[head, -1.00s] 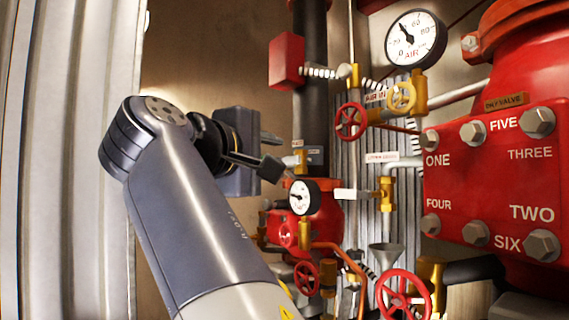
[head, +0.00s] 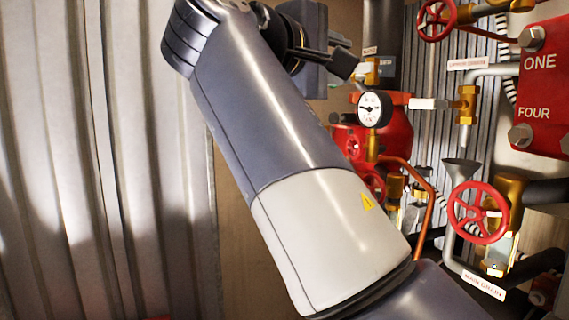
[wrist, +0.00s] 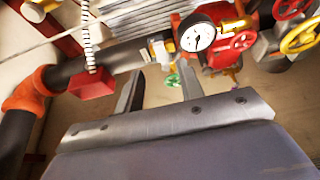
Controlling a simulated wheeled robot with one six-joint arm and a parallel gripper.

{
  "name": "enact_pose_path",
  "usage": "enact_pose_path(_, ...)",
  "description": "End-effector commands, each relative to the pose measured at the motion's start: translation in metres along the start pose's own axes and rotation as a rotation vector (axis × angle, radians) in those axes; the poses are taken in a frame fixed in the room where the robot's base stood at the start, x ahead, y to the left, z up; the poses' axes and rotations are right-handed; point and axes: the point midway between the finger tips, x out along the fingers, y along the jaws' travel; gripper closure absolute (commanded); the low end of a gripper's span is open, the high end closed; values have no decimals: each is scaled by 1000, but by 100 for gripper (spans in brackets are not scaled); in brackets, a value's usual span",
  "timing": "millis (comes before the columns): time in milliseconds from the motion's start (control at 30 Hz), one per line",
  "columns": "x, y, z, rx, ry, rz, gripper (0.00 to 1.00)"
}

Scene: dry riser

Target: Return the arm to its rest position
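My arm crosses the middle of the head view, folded up toward the top. My gripper (head: 345,52) is at the top centre, beside the red pipework and partly hidden behind my wrist. In the wrist view, my gripper (wrist: 160,90) shows two dark fingers standing apart with nothing between them. A small green handwheel (wrist: 172,80) shows beyond the gap between the fingers.
A small gauge (head: 375,109) hangs close to my gripper. The red valve body (head: 546,90) is at far right. A corrugated wall (head: 100,160) fills the left.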

Motion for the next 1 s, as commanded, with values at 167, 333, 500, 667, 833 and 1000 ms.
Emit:
enact_pose_path(167, 26, 1, 1, 0, -6, 0, 64)
enact_pose_path(333, 51, 1, 2, 0, -6, 0, 64)
enact_pose_path(500, 73, 1, 2, 1, -5, 0, 64)
enact_pose_path(667, 87, 1, 1, 1, -2, -1, 64)
enact_pose_path(833, 91, 0, 1, 6, 0, 3, 64)
enact_pose_path(1000, 91, 0, 1, 10, 0, 4, 64)
